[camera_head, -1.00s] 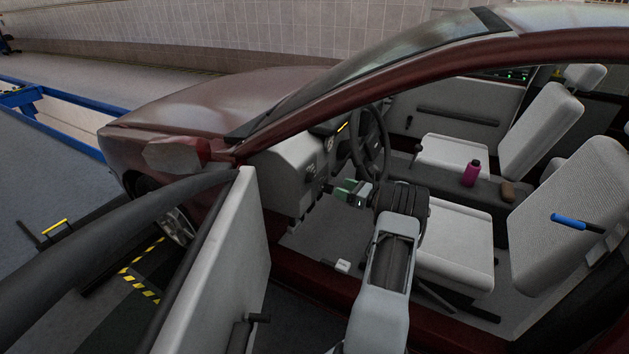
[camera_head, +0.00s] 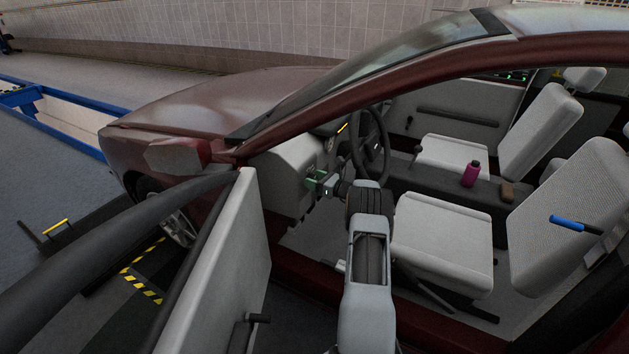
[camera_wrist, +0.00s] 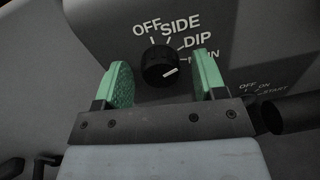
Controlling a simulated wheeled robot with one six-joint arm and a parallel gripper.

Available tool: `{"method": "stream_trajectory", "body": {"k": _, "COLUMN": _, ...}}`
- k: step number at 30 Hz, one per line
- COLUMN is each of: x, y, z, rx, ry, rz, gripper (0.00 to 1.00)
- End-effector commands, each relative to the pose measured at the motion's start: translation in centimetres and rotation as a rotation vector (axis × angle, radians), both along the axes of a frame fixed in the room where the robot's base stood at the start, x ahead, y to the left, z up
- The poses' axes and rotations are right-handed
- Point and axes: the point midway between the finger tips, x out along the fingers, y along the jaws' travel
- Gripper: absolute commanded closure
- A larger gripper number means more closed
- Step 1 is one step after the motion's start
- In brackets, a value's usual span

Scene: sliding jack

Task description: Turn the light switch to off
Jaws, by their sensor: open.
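The light switch is a round black knob (camera_wrist: 160,66) on the grey dashboard panel. The labels OFF, SIDE, DIP and MAIN arc around its upper side. Its white mark points to the right and slightly down, nearest to MAIN. My gripper (camera_wrist: 165,72) is open, with one green finger to the left of the knob and one to the right, a gap showing on each side. The right finger partly covers MAIN. In the head view my gripper (camera_head: 316,184) is close to the dashboard, left of the steering wheel, and the knob is too small to make out clearly.
An OFF/ON/START label (camera_wrist: 262,89) and a dark cylinder (camera_wrist: 290,112) are to the right of my gripper. The open car door (camera_head: 225,265) stands left of my arm, and the steering wheel (camera_head: 384,145) and seat (camera_head: 443,238) are to the right.

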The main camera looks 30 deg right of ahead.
Motion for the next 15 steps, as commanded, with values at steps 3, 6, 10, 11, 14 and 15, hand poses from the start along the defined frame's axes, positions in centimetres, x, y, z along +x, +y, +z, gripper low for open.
{"method": "stream_trajectory", "body": {"k": 3, "x": 0.01, "y": 0.02, "z": -0.01, "rx": 0.0, "ry": 0.0, "rz": 0.0, "gripper": 0.36}}
{"method": "stream_trajectory", "body": {"k": 6, "x": 0.01, "y": 0.03, "z": -0.01, "rx": 0.0, "ry": 0.0, "rz": 0.001, "gripper": 0.39}}
{"method": "stream_trajectory", "body": {"k": 10, "x": 0.0, "y": 0.04, "z": -0.01, "rx": 0.0, "ry": 0.0, "rz": 0.001, "gripper": 0.52}}
{"method": "stream_trajectory", "body": {"k": 11, "x": 0.0, "y": 0.04, "z": -0.01, "rx": 0.0, "ry": 0.0, "rz": 0.001, "gripper": 0.55}}
{"method": "stream_trajectory", "body": {"k": 14, "x": 0.0, "y": 0.03, "z": 0.0, "rx": -0.001, "ry": -0.001, "rz": 0.001, "gripper": 0.64}}
{"method": "stream_trajectory", "body": {"k": 15, "x": 0.0, "y": 0.03, "z": 0.0, "rx": -0.001, "ry": -0.001, "rz": 0.001, "gripper": 0.68}}
